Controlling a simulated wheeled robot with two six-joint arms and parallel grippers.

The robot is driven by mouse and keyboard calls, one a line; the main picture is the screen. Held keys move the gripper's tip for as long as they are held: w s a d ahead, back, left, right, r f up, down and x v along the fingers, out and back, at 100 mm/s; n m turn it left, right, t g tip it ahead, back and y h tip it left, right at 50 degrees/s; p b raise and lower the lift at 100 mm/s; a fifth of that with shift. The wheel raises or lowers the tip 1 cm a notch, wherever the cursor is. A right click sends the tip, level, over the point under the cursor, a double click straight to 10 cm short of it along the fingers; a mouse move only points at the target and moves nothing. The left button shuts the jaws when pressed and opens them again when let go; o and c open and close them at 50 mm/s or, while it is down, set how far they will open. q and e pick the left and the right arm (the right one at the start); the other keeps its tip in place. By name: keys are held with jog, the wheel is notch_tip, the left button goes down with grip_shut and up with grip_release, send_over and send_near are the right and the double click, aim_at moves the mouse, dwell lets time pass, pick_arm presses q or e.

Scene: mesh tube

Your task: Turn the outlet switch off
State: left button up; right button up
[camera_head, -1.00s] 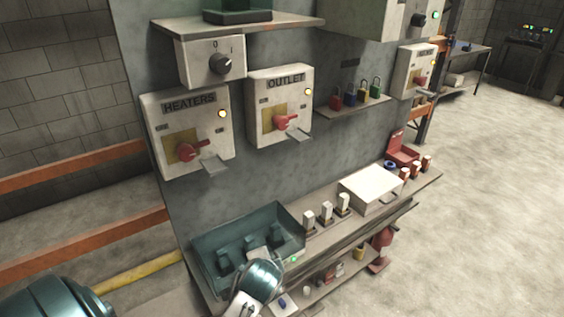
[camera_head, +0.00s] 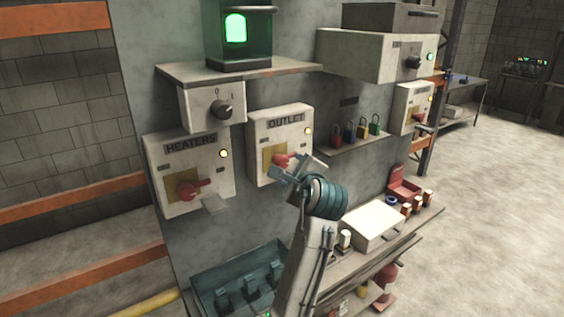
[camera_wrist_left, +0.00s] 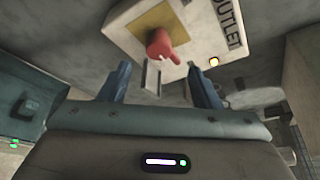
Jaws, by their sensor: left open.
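The OUTLET switch box (camera_head: 279,134) is a white box on the grey panel, with a yellow plate, a lit amber lamp and a red handle (camera_head: 284,160). The red handle also shows in the left wrist view (camera_wrist_left: 162,45), pointing towards the lamp side. My left gripper (camera_head: 287,173) is open just in front of the box and slightly below the handle in the head view, covering part of the box's lower right. In the left wrist view its two blue fingers (camera_wrist_left: 160,78) are spread apart with the handle beyond them, apart from both. My right gripper is not in view.
The HEATERS box (camera_head: 188,170) with its own red handle is on the left. A rotary knob box (camera_head: 210,106) sits above. Several padlocks (camera_head: 350,131) stand on a small shelf to the right. A teal tray (camera_head: 206,287) and a white box (camera_head: 372,225) are on the shelf below.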

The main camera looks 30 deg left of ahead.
aim_at(283, 163)
pick_arm(q)
jog(key=p+x, duration=0.3)
jog(key=x, duration=0.5)
jog(key=shift+w+a, duration=0.25)
jog(key=shift+a, duration=0.1)
jog(key=shift+w+a+f+p, duration=0.3)
jog(key=shift+w+a+f, duration=0.05)
jog(key=shift+w+a, duration=0.05)
jog(key=c, duration=0.9)
jog(key=shift+c, duration=0.2)
jog(key=shift+f, duration=0.15)
